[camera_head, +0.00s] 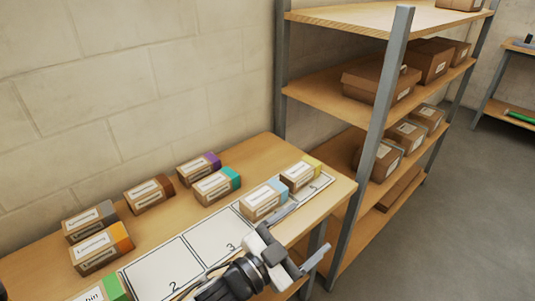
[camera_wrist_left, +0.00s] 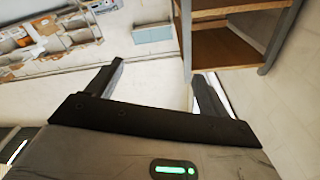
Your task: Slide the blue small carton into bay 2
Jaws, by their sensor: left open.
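The small carton with a light blue end (camera_head: 264,200) sits on the numbered white mat (camera_head: 210,238), past the bay marked 3, beside the yellow-ended carton. Bay 2 (camera_head: 160,270) is marked on the mat at the lower left, and its visible part is bare. My left gripper (camera_head: 308,230) is open and empty near the table's front edge, to the right of and nearer than the blue carton. One finger shows close to that carton; I cannot tell whether they touch. In the left wrist view both fingers (camera_wrist_left: 157,78) stand apart with nothing between them.
A yellow-ended carton (camera_head: 300,173) stands right of the blue one. A green-ended carton (camera_head: 103,290) is left of bay 2. Teal (camera_head: 217,186), purple (camera_head: 198,169), brown (camera_head: 149,194), grey (camera_head: 90,222) and orange (camera_head: 101,248) cartons stand behind the mat. A shelf post (camera_head: 372,150) rises at the right.

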